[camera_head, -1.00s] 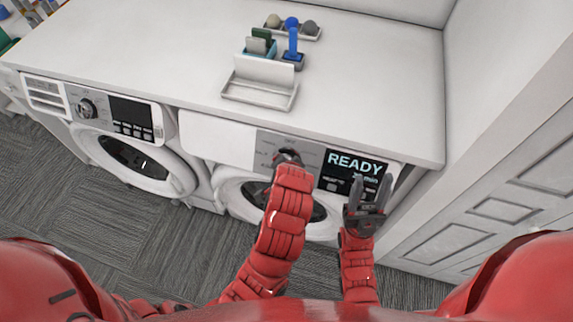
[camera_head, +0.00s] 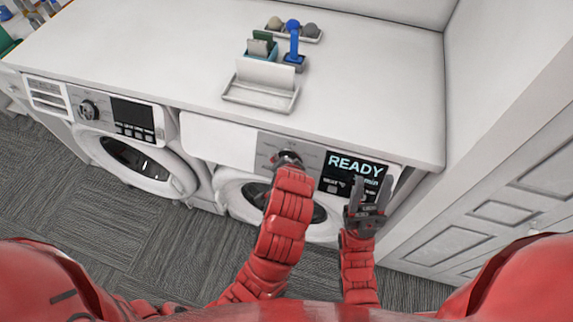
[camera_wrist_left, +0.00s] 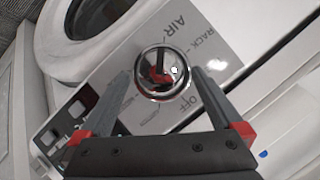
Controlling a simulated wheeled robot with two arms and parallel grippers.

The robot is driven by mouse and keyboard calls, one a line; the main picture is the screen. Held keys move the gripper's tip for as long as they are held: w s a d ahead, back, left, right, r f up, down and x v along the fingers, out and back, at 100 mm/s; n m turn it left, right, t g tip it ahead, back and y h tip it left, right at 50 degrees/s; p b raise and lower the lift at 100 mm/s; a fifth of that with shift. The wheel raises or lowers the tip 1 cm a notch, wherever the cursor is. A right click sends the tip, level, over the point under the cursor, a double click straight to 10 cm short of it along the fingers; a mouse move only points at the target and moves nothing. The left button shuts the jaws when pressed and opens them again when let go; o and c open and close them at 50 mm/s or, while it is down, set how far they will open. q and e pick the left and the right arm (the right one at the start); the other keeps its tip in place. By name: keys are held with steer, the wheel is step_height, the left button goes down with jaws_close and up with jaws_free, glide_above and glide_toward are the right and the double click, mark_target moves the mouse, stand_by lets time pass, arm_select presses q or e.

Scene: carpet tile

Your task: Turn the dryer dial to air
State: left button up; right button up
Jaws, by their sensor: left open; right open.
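The dryer (camera_head: 232,187) is the right-hand machine, and its display (camera_head: 352,172) reads READY. In the left wrist view the round chrome dial (camera_wrist_left: 160,74) sits on the grey panel, with the labels AIR, RACK and OFF around it. My left gripper (camera_wrist_left: 160,80) is open, with one finger on each side of the dial; I cannot tell whether they touch it. In the head view my left gripper (camera_head: 288,160) is at the dial and mostly hides it. My right gripper (camera_head: 374,190) is open and empty in front of the display's lower right.
A washer (camera_head: 130,165) stands to the left. The white countertop (camera_head: 370,90) above holds a white tray (camera_head: 262,98), small holders with a blue brush (camera_head: 293,45), and a tray of balls (camera_head: 310,30). White cabinet doors (camera_head: 480,220) stand at the right.

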arm_select(q)
steer(key=p+v, duration=0.9)
steer(key=v, duration=0.2)
